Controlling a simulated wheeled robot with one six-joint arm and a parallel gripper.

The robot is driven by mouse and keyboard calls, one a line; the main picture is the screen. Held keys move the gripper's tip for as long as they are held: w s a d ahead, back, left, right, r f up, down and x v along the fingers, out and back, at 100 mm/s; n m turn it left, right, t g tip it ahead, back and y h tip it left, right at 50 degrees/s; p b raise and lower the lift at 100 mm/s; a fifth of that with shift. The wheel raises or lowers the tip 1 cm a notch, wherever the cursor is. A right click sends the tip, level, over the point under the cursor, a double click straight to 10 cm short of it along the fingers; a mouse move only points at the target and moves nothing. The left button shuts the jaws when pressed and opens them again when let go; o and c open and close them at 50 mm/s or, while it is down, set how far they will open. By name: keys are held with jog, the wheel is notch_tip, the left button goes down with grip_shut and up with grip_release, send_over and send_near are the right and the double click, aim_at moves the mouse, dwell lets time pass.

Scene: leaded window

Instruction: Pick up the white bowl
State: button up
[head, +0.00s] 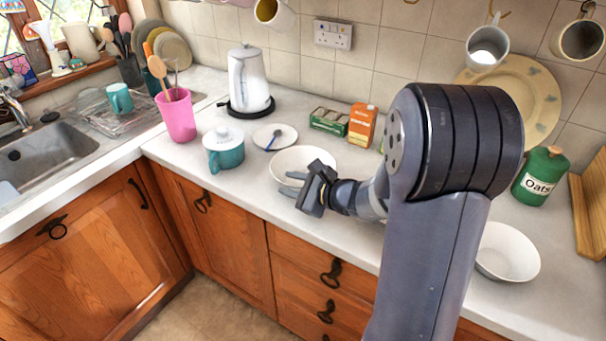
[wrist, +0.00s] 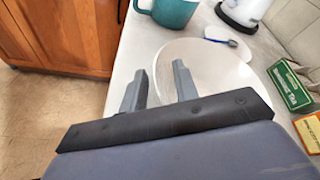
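A white bowl (head: 289,157) stands on the worktop near its front edge, partly hidden by my gripper (head: 291,184) in the head view. In the wrist view the same bowl (wrist: 220,66) lies just beyond the fingertips. My gripper (wrist: 159,76) is open, its two fingers apart. In the wrist view, the left finger appears outside the bowl's near-left rim and the right finger overlaps the bowl. I cannot tell whether either finger touches it. A second white bowl (head: 508,253) stands further right, partly behind my arm.
A teal lidded pot (head: 225,153), a small plate with a blue-handled utensil (head: 287,134) and a kettle (head: 248,82) stand left of and behind the near bowl. A green tea box (head: 328,122) and an orange carton (head: 362,125) stand behind it.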

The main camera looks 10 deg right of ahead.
jog(key=shift+c, duration=0.4)
grip_shut()
